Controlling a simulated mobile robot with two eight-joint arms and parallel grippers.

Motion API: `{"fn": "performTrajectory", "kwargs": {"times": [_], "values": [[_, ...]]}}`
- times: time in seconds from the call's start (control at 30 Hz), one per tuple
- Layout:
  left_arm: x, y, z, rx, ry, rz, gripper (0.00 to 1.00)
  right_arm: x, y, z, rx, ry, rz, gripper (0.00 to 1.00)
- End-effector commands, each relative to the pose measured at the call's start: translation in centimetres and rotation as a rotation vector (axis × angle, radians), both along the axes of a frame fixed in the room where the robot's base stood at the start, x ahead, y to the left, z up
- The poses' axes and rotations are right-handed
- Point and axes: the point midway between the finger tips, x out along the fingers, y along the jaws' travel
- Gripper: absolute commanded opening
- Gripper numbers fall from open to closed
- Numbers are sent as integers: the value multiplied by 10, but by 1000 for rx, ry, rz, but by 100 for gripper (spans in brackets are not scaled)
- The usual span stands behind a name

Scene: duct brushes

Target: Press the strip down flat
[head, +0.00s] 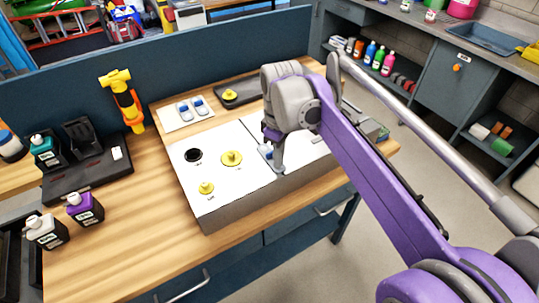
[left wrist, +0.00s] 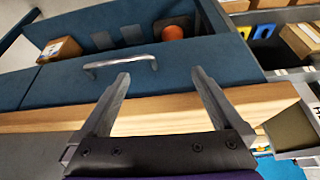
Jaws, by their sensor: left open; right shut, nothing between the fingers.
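A box with a white top (head: 222,196) stands on the wooden workbench. Its top carries two yellow round pieces, one near the middle (head: 231,158) and one near the front left (head: 206,188), and a black round opening (head: 193,155). My right gripper (head: 278,168) is shut and points down at the right part of the white top. A small blue-grey piece (head: 265,150) shows beside its fingers; I cannot tell whether they touch it. I cannot make out the strip; my right arm hides part of the top. My left gripper (left wrist: 160,78) is open and empty in the left wrist view.
Two blue-and-white pieces lie on a white pad (head: 172,122) behind the box. A dark tray (head: 250,91) holds a yellow piece. A yellow-orange tool (head: 122,102) and bottles stand at the left. In the left wrist view, a drawer handle (left wrist: 120,64) lies beyond my fingers.

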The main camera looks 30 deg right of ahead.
Motion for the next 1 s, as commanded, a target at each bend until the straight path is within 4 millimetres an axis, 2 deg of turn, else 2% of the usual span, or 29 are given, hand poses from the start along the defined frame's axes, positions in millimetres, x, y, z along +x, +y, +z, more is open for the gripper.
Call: {"fn": "performTrajectory", "kwargs": {"times": [0.17, 0.73, 1.0], "values": [[0, 0, 4, 0, -1, 0, 100, 0, 0, 4, 0, 0, 0, 0], [7, 0, 42, 0, -15, 0, 100, 0, 0, 49, 0, -1, 0, 0], [7, 0, 43, 0, -15, 0, 100, 0, 0, 50, 0, 0, 0, 0]]}}
